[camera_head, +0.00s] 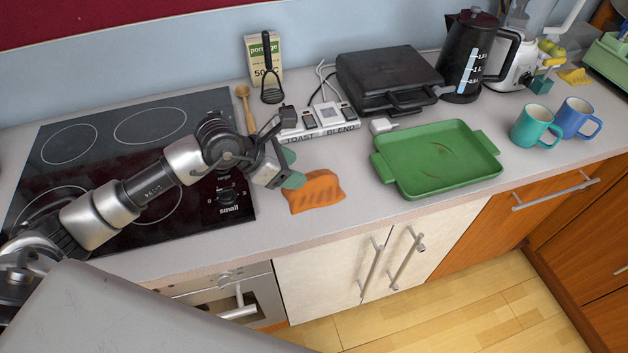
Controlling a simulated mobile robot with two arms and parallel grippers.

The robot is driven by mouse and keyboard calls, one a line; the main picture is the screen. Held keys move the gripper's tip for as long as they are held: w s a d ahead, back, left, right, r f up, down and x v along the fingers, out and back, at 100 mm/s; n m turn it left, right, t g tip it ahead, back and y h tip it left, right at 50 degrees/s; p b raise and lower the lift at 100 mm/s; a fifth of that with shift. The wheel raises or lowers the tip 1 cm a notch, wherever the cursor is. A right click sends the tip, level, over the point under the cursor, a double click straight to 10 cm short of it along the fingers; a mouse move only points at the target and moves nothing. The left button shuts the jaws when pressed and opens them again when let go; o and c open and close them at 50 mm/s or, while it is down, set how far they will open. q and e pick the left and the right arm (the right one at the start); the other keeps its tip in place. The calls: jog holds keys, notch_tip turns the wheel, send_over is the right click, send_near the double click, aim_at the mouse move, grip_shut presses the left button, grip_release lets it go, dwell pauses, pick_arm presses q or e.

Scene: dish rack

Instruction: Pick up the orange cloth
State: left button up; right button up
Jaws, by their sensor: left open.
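The orange cloth (315,193) lies crumpled on the worktop, near its front edge, between the hob and the green tray. My left gripper (284,161) is open, just left of and above the cloth in the picture. It holds no part of the cloth, and I cannot tell its exact height over the worktop. Teal-green patches show at its end; I cannot tell whether they are finger pads or something behind. My right gripper is not in view.
The green tray (437,160) lies right of the cloth. A switch panel (320,124) and a black grill (388,78) stand behind. The black hob (110,135) is under my left arm. Two mugs, a green one (533,126) and a blue one (577,119), stand far right.

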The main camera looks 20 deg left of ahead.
aim_at(312, 179)
pick_arm(q)
jog(key=shift+x, duration=0.8)
jog(key=p+x, duration=0.1)
jog(key=x, duration=0.1)
jog(key=p+x, duration=0.1)
jog(key=x, duration=0.1)
jog(key=shift+a+f, duration=0.2)
jog(key=shift+f, duration=0.05)
jog(key=shift+w+d+f, duration=0.3)
jog(key=shift+f, duration=0.15)
jog(key=c, duration=1)
